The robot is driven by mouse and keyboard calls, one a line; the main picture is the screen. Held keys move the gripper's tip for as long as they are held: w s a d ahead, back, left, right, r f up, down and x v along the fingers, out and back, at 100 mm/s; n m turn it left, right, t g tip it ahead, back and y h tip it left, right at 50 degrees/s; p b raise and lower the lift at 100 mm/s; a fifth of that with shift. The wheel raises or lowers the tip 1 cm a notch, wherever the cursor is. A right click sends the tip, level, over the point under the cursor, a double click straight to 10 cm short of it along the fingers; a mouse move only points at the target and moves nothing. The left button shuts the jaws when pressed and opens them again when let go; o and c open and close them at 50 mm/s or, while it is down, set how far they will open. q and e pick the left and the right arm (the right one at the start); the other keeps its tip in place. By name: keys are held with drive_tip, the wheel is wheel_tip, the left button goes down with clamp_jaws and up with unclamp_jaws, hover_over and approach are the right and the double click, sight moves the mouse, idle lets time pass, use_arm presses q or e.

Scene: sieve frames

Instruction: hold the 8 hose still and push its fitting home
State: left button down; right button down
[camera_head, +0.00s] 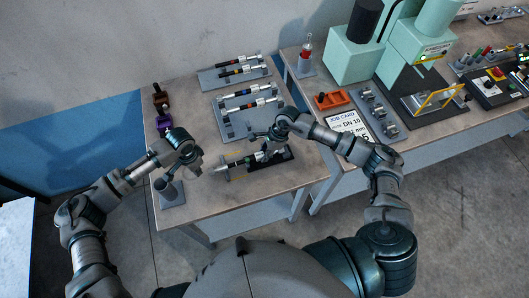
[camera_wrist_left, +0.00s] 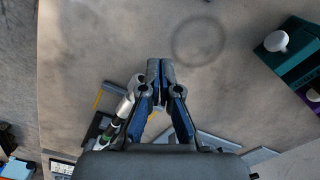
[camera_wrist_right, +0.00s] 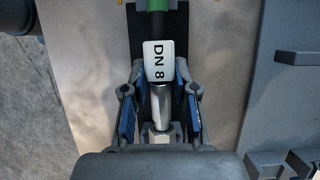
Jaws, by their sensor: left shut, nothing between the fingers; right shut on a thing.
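The hose (camera_head: 253,160) lies on a dark fixture (camera_head: 284,154) near the table's front, metal end pieces at both ends. In the right wrist view its white label (camera_wrist_right: 159,62) reads DN 8, with a green band (camera_wrist_right: 157,24) beyond it. My left gripper (camera_head: 196,168) is shut and empty, left of the hose's left end. In the left wrist view a silver fitting (camera_wrist_left: 134,88) lies beside its closed fingertips (camera_wrist_left: 161,80); whether it is seated I cannot tell.
Racks with banded hoses (camera_head: 243,93) stand behind.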

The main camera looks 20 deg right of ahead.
sight(201, 178)
use_arm(q)
drive_tip(key=shift+f, duration=0.2)
drive_tip(key=shift+f, duration=1.9)
drive_tip(key=shift+d, duration=0.65)
drive_tip(key=shift+w+d, duration=0.1)
drive_tip(key=shift+d, duration=0.25)
drive_tip(key=shift+d+r, duration=0.1)
drive_tip(key=shift+d, duration=0.1)
